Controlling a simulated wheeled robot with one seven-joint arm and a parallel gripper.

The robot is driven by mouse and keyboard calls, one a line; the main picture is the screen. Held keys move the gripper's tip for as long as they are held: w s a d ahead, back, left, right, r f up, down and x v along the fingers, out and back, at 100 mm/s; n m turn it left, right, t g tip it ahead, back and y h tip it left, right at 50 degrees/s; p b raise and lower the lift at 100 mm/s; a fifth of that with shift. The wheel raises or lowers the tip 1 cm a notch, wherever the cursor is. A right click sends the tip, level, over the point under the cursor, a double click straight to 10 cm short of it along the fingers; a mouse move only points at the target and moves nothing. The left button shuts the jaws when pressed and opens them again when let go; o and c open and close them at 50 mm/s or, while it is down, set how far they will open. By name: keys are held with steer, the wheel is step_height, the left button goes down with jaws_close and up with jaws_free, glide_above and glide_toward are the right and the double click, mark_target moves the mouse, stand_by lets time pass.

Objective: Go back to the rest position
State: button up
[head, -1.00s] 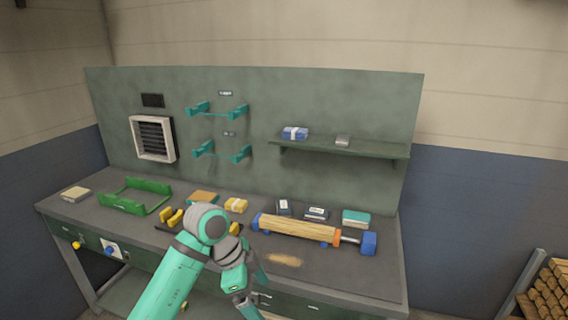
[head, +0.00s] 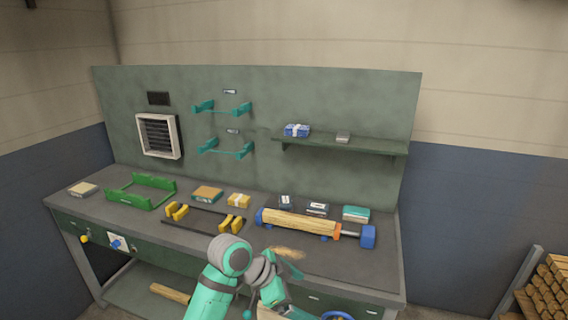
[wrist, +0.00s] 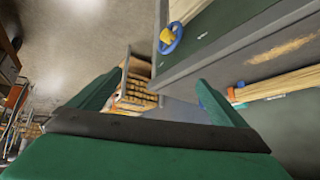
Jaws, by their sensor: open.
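My arm reaches up in front of the workbench in the head view, with its wrist bent down over the front edge. My gripper (wrist: 155,98) shows in the wrist view with two teal fingers spread wide apart and nothing between them. In the head view the fingertips are hard to make out. The gripper is apart from the wooden piece (head: 298,224), which lies in a clamp with blue and orange ends (head: 367,237) on the bench top.
The workbench (head: 350,262) carries a green cradle (head: 141,192), a yellow-and-black holder (head: 203,218) and several small boxes. A shelf (head: 350,145) and teal brackets (head: 222,109) are on the back panel. A stack of wood (head: 548,290) stands at the right, with open floor before it.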

steer(key=d+f+n+t+h, duration=0.45)
steer(key=d+n+t, duration=0.25)
steer(key=d, duration=0.6)
steer(key=s+a+f+n+t+y, duration=0.3)
steer(key=s+f+n+t+y, duration=0.25)
steer(key=s+f+n, duration=0.35)
steer(key=s+a+f+n+y, duration=0.1)
steer(key=s+a+f+y, duration=0.25)
steer(key=s, duration=0.55)
steer(key=s+a+f+n+y, duration=0.1)
steer(key=s+a+f+y, duration=0.15)
steer(key=s+a, duration=0.45)
steer(key=s+a+r+m, duration=0.1)
steer(key=s+a+r, duration=0.1)
steer(key=s, duration=0.6)
steer(key=s+a+r+m, duration=0.1)
steer(key=s+a+r, duration=0.1)
steer(key=s, duration=0.6)
steer(key=shift+r+y, duration=0.3)
steer(key=shift+r, duration=0.45)
steer(key=shift+d+t, duration=0.1)
steer(key=shift+t, duration=0.15)
